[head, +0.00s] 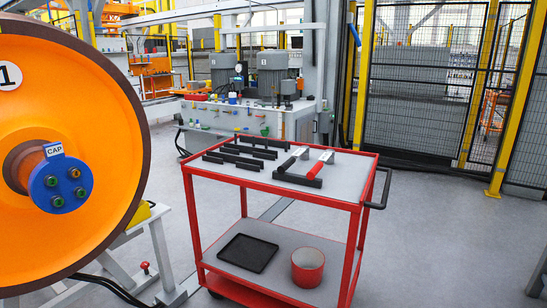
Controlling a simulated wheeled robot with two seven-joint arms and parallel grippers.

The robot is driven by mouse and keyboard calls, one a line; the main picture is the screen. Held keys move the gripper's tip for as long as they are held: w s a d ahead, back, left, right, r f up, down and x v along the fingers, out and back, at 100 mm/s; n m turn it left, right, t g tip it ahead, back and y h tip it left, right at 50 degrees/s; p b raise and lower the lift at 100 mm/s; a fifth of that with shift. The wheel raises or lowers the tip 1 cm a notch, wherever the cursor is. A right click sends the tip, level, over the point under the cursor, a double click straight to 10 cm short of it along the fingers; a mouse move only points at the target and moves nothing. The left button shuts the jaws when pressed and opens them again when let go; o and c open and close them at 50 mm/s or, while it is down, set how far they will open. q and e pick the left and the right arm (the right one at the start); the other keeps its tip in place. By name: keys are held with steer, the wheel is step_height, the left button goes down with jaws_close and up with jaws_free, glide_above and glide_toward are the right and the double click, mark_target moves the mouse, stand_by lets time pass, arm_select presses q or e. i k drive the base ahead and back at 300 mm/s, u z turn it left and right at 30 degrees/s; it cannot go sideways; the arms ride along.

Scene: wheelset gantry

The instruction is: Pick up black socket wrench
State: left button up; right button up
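A black-handled tool (288,164) with a light grey end lies on the top of the red cart (350,208), right of its middle. I take it for the black socket wrench. A similar tool with a red handle (317,170) and a light grey end lies just to its right. A black bar (298,180) lies across the near ends of both; I cannot tell whether they touch it. Neither of my grippers is in the head view.
Several black bars (232,160) lie on the cart's left half. The lower shelf holds a black tray (248,253) and a red round container (308,266). A large orange wheel (90,120) stands close at left. Free floor lies right of the cart, before a mesh fence (420,100).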

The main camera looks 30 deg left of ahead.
mark_target(303, 152)
steer(key=u, duration=0.9)
steer(key=i, duration=0.85)
steer(key=u, duration=0.5)
